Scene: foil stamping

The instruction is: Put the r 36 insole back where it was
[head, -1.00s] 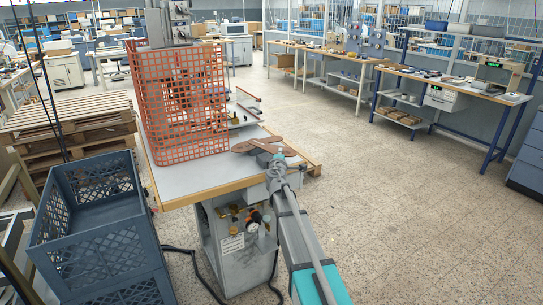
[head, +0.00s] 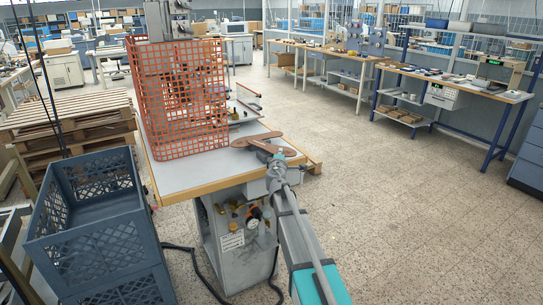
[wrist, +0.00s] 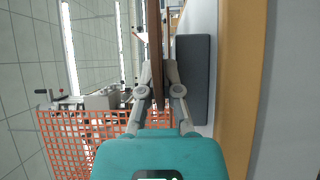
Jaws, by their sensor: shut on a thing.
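My gripper (head: 277,157) is shut on a brown insole (head: 262,145), which it holds over the far right end of the grey-topped workbench (head: 185,175). In the wrist view the held insole (wrist: 155,45) shows edge-on between the two fingertips (wrist: 158,72), so it is roughly level. Brown shapes overlap at the gripper in the head view, and I cannot tell whether a second insole lies there. No size mark can be read.
A dark grey bar (wrist: 192,80) lies beside the held insole in the wrist view. A blue-grey crate (head: 95,235) stands at front left. Floor to the right is clear.

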